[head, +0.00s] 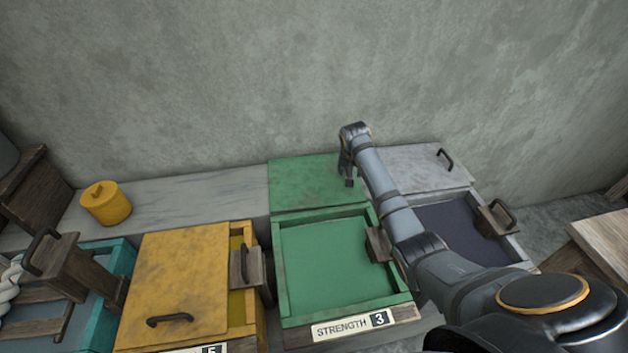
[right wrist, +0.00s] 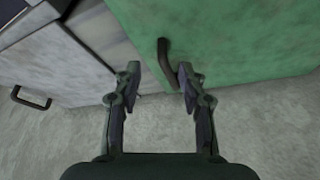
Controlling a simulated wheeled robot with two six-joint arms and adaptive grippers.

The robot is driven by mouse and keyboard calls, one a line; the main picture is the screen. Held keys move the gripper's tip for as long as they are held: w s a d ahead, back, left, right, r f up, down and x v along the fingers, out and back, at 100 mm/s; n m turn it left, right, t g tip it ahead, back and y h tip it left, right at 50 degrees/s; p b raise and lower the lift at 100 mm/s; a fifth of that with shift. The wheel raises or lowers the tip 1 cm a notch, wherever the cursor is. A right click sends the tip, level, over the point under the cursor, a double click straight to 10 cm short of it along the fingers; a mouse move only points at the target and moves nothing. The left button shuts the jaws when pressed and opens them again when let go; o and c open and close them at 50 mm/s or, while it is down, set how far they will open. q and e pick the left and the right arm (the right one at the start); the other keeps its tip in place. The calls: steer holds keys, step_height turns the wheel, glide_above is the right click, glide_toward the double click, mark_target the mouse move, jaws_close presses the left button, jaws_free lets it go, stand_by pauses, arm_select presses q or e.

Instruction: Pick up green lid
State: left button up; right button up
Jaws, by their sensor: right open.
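The green lid (head: 305,184) lies on the grey ledge behind the open green box (head: 340,258). My right arm reaches over the box from the right, and my right gripper (head: 348,180) points down at the lid's right part. In the right wrist view the green lid (right wrist: 230,38) fills the upper right. Its dark handle (right wrist: 164,62) shows between the two open fingers of the right gripper (right wrist: 159,88), nearer the right finger. I cannot tell whether the fingers are level with the handle or above it. My left gripper is not in view.
A grey lid (head: 412,166) lies right of the green one, close by. An open grey box (head: 462,228) stands in front of it. A yellow box (head: 185,270) with its lid on and a yellow canister (head: 106,205) are at left. The wall (head: 300,80) rises behind.

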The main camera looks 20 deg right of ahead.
steer(key=shift+w+f, duration=0.1)
steer(key=shift+f, duration=0.05)
steer(key=x, duration=0.5)
steer(key=shift+a+f, duration=0.15)
steer(key=shift+a, duration=0.05)
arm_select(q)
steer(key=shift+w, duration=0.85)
arm_select(e)
steer(key=shift+c, duration=1.2)
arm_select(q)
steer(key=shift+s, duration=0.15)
arm_select(e)
jaws_close()
